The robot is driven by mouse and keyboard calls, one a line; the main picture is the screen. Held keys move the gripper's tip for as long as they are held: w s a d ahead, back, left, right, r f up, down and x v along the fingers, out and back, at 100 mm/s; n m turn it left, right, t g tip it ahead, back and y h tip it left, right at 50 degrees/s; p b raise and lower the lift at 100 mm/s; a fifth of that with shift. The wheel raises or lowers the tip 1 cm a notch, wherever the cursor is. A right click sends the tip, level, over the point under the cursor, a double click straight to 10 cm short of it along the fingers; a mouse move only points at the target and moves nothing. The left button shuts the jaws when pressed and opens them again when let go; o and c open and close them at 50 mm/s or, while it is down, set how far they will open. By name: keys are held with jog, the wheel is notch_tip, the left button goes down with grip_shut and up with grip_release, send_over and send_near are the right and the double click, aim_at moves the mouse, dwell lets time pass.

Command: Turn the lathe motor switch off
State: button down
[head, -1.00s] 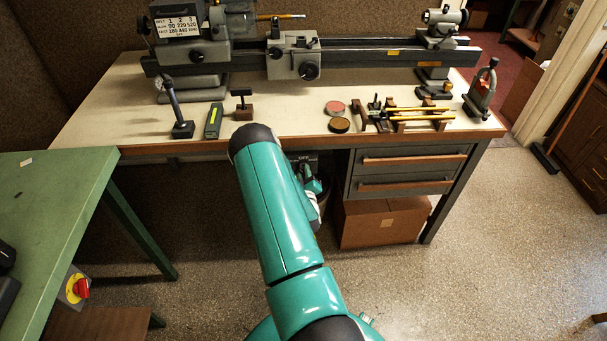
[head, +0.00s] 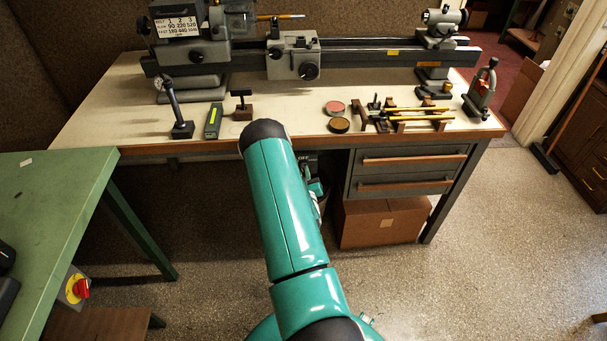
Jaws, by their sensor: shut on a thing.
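The lathe motor switch (head: 305,158) is a dark box under the front edge of the bench, left of the drawers. Only its upper right part with the letters "OFF" shows; my teal arm hides the rest, its knob or lever included. My gripper (head: 316,188) is mostly hidden behind my forearm, just below the OFF label. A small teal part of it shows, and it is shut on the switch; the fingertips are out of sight. The switch position cannot be seen. The lathe (head: 300,62) stands on the bench above.
The bench (head: 285,122) carries hand tools, two round tins and a small rack near its front edge. Drawers (head: 411,162) and a cardboard box (head: 382,222) are to the right. A green table (head: 62,190) with a red-knobbed switch (head: 78,289) is at left. The floor at right is open.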

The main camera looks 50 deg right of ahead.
jog(key=shift+s+m, duration=0.1)
jog(key=shift+m, duration=1.6)
jog(key=c, duration=1.4)
grip_release()
jog(key=shift+c, duration=0.2)
jog(key=v, duration=1.3)
jog(key=shift+s+a, duration=0.3)
jog(key=shift+w+r, duration=0.1)
